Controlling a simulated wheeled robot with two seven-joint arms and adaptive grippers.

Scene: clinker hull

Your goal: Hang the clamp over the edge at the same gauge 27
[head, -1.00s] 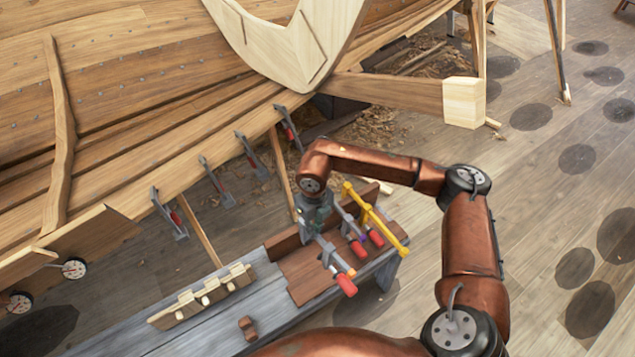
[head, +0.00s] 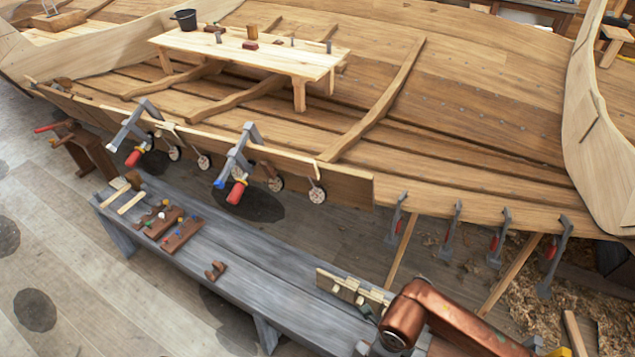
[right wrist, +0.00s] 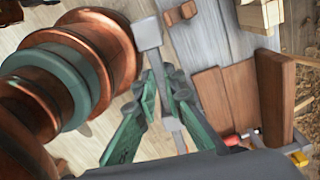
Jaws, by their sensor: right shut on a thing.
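In the right wrist view, the green fingers of my right gripper (right wrist: 160,88) are shut on a grey steel clamp (right wrist: 148,34), whose square end shows beyond the fingertips. The rest of this clamp is partly hidden. In the head view, my right arm (head: 440,312) reaches in at the bottom; its gripper is mostly cut off. Several round gauges hang below the hull's plank edge (head: 345,187), including one at the right (head: 317,195) and one beside it (head: 276,184). Their numbers are too small to read. Two red-handled clamps, one left (head: 130,130) and one right (head: 236,160), hang over that edge. My left gripper is out of view.
A grey bench (head: 250,262) runs below the hull, bearing wooden blocks (head: 180,232) and a slotted rack (head: 350,288). Several smaller clamps (head: 452,232) hang along the hull to the right. A red-handled tool (right wrist: 238,138) lies near the gripper. A low table (head: 255,55) stands inside the hull.

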